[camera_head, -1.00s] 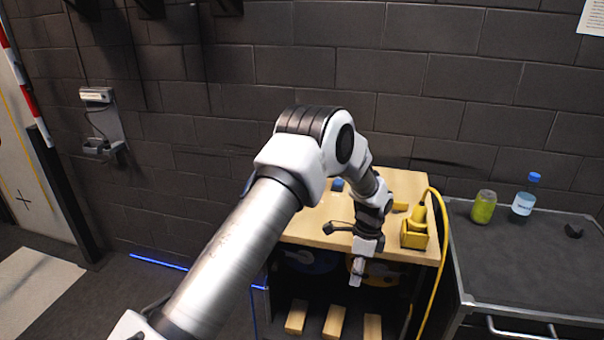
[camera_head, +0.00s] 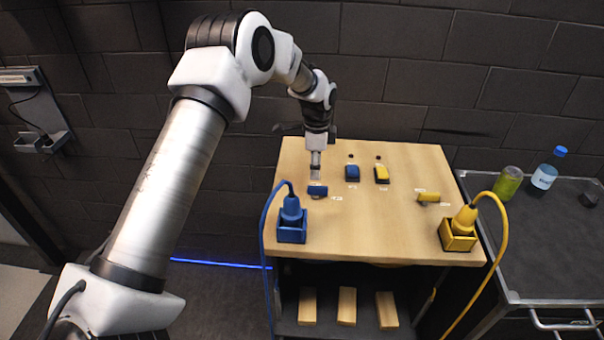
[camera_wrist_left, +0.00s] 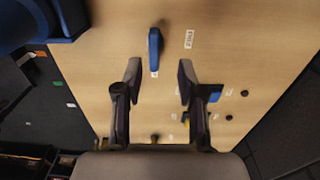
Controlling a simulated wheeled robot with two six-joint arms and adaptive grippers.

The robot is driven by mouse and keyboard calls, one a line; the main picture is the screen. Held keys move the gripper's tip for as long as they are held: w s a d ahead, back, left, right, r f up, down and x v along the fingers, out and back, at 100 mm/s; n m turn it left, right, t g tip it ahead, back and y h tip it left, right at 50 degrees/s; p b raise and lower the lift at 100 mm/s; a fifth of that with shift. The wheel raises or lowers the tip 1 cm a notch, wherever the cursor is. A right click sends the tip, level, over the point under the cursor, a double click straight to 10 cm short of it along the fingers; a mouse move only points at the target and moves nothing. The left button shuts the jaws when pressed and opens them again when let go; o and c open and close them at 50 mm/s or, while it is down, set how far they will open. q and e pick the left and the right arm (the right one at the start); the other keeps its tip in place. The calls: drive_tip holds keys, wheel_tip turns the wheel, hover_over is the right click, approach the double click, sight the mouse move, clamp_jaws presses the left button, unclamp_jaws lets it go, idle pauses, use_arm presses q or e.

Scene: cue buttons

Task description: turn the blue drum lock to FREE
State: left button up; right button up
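The blue drum lock (camera_head: 318,191) sits on the wooden tabletop toward its left side, with small white labels by it. In the left wrist view its blue handle (camera_wrist_left: 155,50) runs up and down the picture. One label lies just below the handle; another, apparently reading FREE (camera_wrist_left: 189,39), is to its right. My left gripper (camera_head: 315,170) points down close behind the lock. In the left wrist view its fingers (camera_wrist_left: 160,78) are apart with bare table between them, and the handle lies just beyond the tips. No contact shows. My right gripper is in neither view.
A blue plug in its socket box (camera_head: 292,232) stands in front of the lock, with a cable. A blue switch (camera_head: 352,173), a yellow switch (camera_head: 382,174), a yellow lock (camera_head: 428,198) and a yellow plug box (camera_head: 457,238) stand rightward. The table's middle is clear.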

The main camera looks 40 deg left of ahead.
sight(318, 187)
use_arm(q)
drive_tip(key=shift+s+d+f+p, duration=0.2)
drive_tip(key=shift+d+f+p, duration=0.15)
drive_tip(key=shift+d+f, duration=0.15)
drive_tip(key=shift+s+d+f+p, duration=0.2)
drive_tip(key=shift+d+f+p, duration=0.1)
drive_tip(key=shift+d+f, duration=0.15)
drive_tip(key=f, duration=0.3)
drive_tip(key=w+a+f+p, duration=0.1)
drive_tip(key=shift+f, duration=0.2)
drive_tip(key=shift+a+f, duration=0.15)
drive_tip(key=shift+f, duration=0.05)
drive_tip(key=shift+s+r, duration=0.1)
drive_tip(key=shift+s, duration=0.05)
drive_tip(key=shift+s+d+r, duration=0.1)
drive_tip(key=shift+d+r, duration=0.05)
drive_tip(key=shift+d, duration=0.1)
drive_tip(key=shift+c, duration=0.7)
drive_tip(key=shift+d+r, duration=0.15)
drive_tip(key=shift+d, duration=0.05)
drive_tip(key=c, duration=0.6)
clamp_jaws()
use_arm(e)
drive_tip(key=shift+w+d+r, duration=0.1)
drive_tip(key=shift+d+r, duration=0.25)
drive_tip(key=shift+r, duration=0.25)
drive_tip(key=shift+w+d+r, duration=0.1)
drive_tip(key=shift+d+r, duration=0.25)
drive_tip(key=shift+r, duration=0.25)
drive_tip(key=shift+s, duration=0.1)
